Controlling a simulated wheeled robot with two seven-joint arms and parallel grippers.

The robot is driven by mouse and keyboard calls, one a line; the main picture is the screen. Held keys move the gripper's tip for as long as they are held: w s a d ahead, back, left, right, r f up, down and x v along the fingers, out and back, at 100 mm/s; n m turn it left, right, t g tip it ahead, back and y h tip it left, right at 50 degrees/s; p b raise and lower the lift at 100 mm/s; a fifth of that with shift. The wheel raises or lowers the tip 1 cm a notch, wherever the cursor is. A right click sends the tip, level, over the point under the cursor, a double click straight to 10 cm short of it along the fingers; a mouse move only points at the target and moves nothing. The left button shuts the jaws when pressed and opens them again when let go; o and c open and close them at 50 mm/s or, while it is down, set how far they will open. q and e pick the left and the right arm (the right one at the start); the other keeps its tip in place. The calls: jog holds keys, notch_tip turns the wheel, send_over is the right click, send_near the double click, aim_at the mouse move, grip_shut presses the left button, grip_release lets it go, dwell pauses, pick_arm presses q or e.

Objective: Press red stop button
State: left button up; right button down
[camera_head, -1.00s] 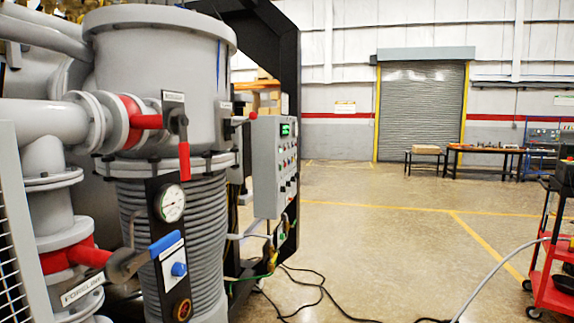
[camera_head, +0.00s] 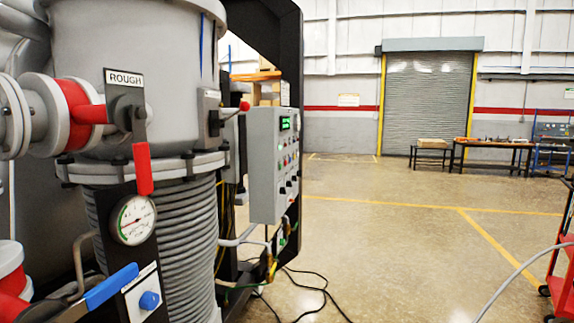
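A grey control panel (camera_head: 262,175) is mounted on the right side of the vacuum furnace (camera_head: 130,50), seen at an angle. Its face carries a green lit display (camera_head: 285,123) at the top and several small coloured buttons and dark knobs below. Some of the buttons look red, but they are too small to tell which is the stop button. A lever with a red ball tip (camera_head: 244,106) sticks out just left of the panel's top. Neither of my grippers is in view.
At the left are a valve with a red handle (camera_head: 143,168), a pressure gauge (camera_head: 133,219) and a blue handle (camera_head: 110,287). Black cables (camera_head: 310,290) lie on the floor below the panel. A red cart (camera_head: 562,270) stands at the right edge. The floor between is open.

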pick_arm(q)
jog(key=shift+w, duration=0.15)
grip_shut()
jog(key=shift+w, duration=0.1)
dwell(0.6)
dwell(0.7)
